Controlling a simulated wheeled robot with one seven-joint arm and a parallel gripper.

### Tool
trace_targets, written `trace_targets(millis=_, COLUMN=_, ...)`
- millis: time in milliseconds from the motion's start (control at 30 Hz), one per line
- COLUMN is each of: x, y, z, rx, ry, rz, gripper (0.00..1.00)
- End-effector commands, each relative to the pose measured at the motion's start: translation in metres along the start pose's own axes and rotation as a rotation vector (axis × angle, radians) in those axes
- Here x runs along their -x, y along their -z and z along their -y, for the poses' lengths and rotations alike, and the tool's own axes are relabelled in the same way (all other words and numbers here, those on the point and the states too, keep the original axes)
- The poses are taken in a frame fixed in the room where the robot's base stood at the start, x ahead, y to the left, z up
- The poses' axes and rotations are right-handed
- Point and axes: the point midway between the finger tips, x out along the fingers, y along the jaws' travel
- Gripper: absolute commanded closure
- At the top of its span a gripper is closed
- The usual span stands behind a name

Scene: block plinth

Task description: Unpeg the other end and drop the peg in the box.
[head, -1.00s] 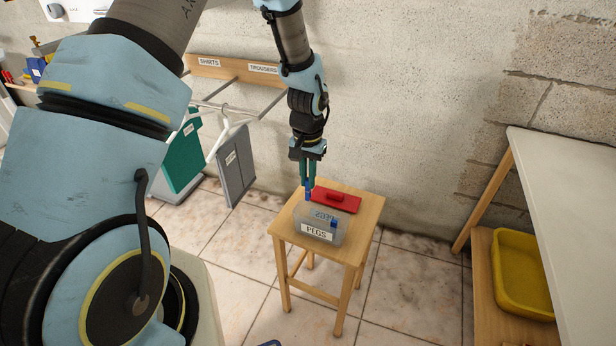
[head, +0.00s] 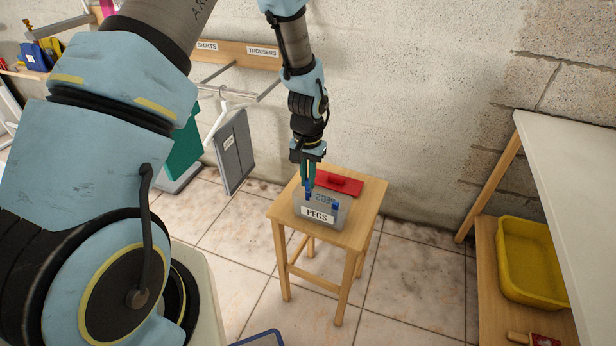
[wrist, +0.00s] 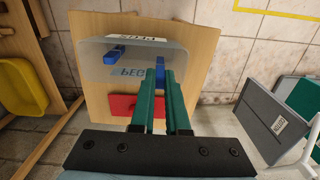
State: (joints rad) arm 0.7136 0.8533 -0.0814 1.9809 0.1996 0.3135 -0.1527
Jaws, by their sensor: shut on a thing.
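My gripper (head: 308,188) is shut on a blue peg (head: 308,196), pointing down at the left part of the clear box (head: 327,221) labelled PEGS. In the wrist view, the peg (wrist: 154,71) shows between the green fingertips, over the box opening; I cannot tell how far inside it is. Another blue peg (wrist: 115,52) lies in the box and also shows at its right side in the head view (head: 335,206). Grey trousers (head: 235,155) hang from a white hanger on the rail at the left. No peg can be made out on them.
The box stands on a wooden stool (head: 360,212), with a red lid (head: 345,185) lying behind it. A white table (head: 565,190) and a yellow tray (head: 530,295) are at the right.

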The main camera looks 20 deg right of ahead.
Motion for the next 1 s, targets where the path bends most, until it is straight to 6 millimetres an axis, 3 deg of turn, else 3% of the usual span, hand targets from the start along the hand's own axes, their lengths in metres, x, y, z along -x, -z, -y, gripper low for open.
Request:
trace_targets(millis=333, x=-0.0024, y=0.0001, z=0.0000, rx=0.000, ry=0.000, rz=0.000, gripper=1.00)
trace_targets(millis=367, x=-0.0024, y=0.0001, z=0.0000, rx=0.000, ry=0.000, rz=0.000, gripper=0.84)
trace_targets(millis=600, x=-0.0024, y=0.0000, z=0.0001, rx=0.000, ry=0.000, rz=0.000, gripper=0.57)
trace_targets(millis=667, x=-0.0024, y=0.0000, z=0.0000, rx=0.000, ry=0.000, rz=0.000, gripper=0.52)
trace_targets(millis=833, x=-0.0024, y=0.0000, z=0.0000, rx=0.000, ry=0.000, rz=0.000, gripper=0.51)
trace_targets(millis=1000, x=-0.0024, y=0.0000, z=0.0001, rx=0.000, ry=0.000, rz=0.000, gripper=0.32)
